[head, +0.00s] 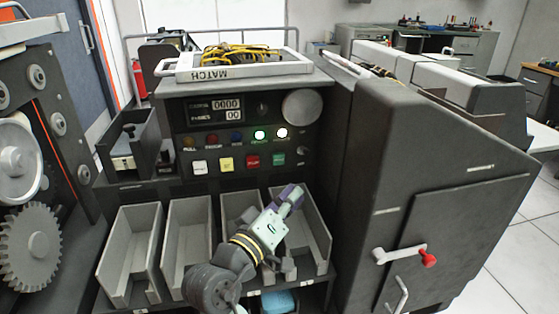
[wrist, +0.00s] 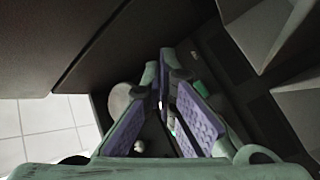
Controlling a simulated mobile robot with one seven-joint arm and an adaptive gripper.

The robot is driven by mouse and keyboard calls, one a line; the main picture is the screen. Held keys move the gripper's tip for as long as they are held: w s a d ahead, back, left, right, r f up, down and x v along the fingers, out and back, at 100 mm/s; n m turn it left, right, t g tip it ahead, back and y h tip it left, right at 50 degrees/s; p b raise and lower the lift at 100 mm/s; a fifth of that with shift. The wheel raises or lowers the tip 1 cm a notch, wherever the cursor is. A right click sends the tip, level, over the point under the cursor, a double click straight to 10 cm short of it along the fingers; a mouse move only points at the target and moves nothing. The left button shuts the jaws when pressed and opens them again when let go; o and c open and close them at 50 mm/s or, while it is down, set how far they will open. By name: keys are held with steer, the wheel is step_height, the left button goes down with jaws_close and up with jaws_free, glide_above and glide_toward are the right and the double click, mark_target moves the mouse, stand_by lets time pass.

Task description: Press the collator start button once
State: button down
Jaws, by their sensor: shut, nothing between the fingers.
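The collator's control panel (head: 226,142) faces me at the back of the machine. Its lower row holds a white button (head: 199,167), a yellow button (head: 226,164), a red button (head: 252,161) and a green button (head: 278,159). Their labels are too small to read, so I cannot tell by lettering which is start. My gripper (head: 293,194) is shut and empty, over the right-hand bins, below and slightly right of the green button and apart from it. In the wrist view my purple-padded fingers (wrist: 164,72) converge, partly hiding the panel.
Above the buttons is a lamp row with a lit green lamp (head: 260,135) and a lit white lamp (head: 282,133). A round grey disc (head: 302,106) is at upper right. Open grey bins (head: 132,250) stand below the panel. A large dark cabinet (head: 415,170) borders the right side.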

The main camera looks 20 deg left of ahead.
steer(key=w+a, duration=0.4)
steer(key=w, duration=0.3)
steer(key=shift+a, duration=0.4)
steer(key=shift+w+a+p, duration=0.1)
steer(key=shift+w+p, duration=0.05)
steer(key=shift+p, duration=0.15)
stand_by(0.9)
steer(key=shift+w+a, duration=0.15)
steer(key=shift+w, duration=0.1)
steer(key=shift+w+a, duration=0.3)
steer(key=shift+w, duration=0.15)
stand_by(0.8)
stand_by(0.4)
steer(key=shift+s+d, duration=0.55)
steer(key=shift+s, duration=0.25)
steer(key=shift+s+d, duration=0.7)
steer(key=shift+s, duration=0.35)
steer(key=shift+s+d, duration=0.7)
steer(key=shift+s, duration=0.35)
steer(key=shift+a+r, duration=0.1)
